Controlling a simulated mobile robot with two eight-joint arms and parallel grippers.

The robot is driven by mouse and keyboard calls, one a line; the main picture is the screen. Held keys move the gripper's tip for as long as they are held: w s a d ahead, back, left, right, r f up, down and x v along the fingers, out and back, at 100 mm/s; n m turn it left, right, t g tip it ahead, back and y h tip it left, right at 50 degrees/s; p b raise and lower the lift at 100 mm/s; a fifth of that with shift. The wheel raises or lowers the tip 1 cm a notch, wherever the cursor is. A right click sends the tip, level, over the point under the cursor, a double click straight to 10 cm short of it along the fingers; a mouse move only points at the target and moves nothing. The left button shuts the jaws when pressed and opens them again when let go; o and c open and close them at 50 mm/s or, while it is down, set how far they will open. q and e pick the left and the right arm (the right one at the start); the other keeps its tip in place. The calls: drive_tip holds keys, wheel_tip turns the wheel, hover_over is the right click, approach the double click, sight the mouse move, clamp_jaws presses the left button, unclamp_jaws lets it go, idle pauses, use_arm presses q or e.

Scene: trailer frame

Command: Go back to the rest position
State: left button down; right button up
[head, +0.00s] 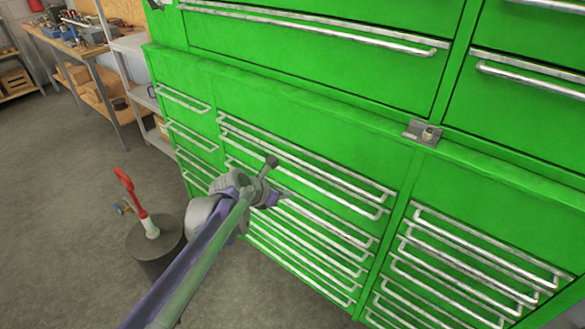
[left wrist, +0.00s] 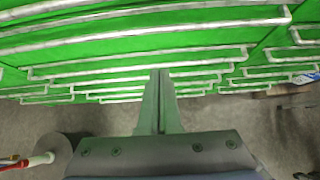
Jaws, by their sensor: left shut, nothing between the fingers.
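My left arm reaches in from the bottom of the head view, and its gripper (head: 284,197) is in front of the drawers of a green tool cabinet (head: 320,115). In the left wrist view the two fingers of the left gripper (left wrist: 160,72) are pressed together with nothing between them. They point toward the cabinet's drawer handles (left wrist: 140,70). Whether the fingertips touch a handle cannot be told. My right gripper is in neither view.
A dark cylinder (head: 157,256) with a red-handled tool (head: 134,196) stands on the floor left of my arm. A small metal bracket (head: 423,132) sits on the cabinet ledge. A workbench (head: 84,50) and shelf are at the back left. Open grey floor (head: 60,200) lies at left.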

use_arm(q)
drive_tip(key=s+a+m+g+y+p, duration=0.1)
drive_tip(key=s+a+m+y+p, duration=0.2)
drive_tip(key=s+m, duration=1.1)
drive_tip(key=s+a+m+g+y+p, duration=0.1)
drive_tip(key=s+a+m+p, duration=0.4)
drive_tip(key=s+a+m, duration=0.5)
drive_tip(key=s+m+y, duration=0.1)
drive_tip(key=s+m, duration=0.3)
drive_tip(key=s, duration=0.5)
drive_tip(key=shift+a+r+m+y, duration=0.15)
drive_tip(key=shift+r+m+y, duration=0.25)
drive_tip(key=shift+s, duration=0.1)
